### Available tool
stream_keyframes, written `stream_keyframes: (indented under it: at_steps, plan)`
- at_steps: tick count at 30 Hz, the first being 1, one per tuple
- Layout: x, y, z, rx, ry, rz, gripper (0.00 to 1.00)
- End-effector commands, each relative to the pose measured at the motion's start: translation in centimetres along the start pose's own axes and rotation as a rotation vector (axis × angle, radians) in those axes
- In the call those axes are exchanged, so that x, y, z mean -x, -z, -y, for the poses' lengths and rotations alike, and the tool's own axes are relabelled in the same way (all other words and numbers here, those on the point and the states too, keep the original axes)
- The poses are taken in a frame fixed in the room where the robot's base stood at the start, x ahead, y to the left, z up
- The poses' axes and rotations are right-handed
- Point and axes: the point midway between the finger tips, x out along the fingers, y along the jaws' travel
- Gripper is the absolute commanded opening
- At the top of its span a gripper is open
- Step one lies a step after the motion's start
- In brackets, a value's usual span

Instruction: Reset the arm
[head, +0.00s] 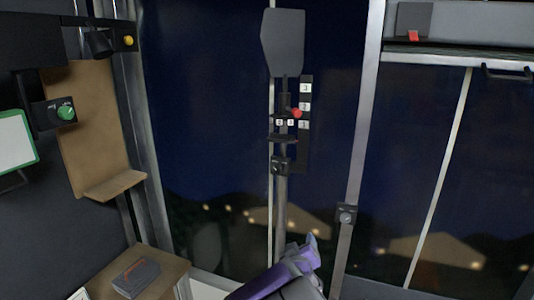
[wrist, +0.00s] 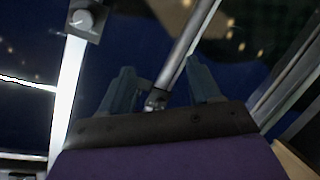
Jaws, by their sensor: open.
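My gripper (head: 306,248) is at the bottom middle of the head view, at the end of my purple arm. In the wrist view its two dark fingers (wrist: 160,88) stand apart with nothing between them in their grasp. A metal post with a small dark fitting (wrist: 156,99) shows behind the gap between the fingers. In the head view the gripper appears just right of the lower part of the central post (head: 281,215). I cannot tell how far apart they are.
A lever panel (head: 304,125) with a red knob (head: 296,113) is on the central post, below a grey paddle shape (head: 283,42). A box fitting (head: 346,214) is on the right post. A dark case (head: 137,277) lies on the wooden surface at lower left. A shelf (head: 460,61) is at upper right.

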Motion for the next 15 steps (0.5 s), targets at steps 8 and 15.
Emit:
stream_keyframes:
  at_steps: [8,15]
  plan:
    - [5.8,-8.3,2.3,-0.211,0.225,0.369,0.63]
    - [14.6,-14.6,4.3,-0.334,0.400,0.690,0.63]
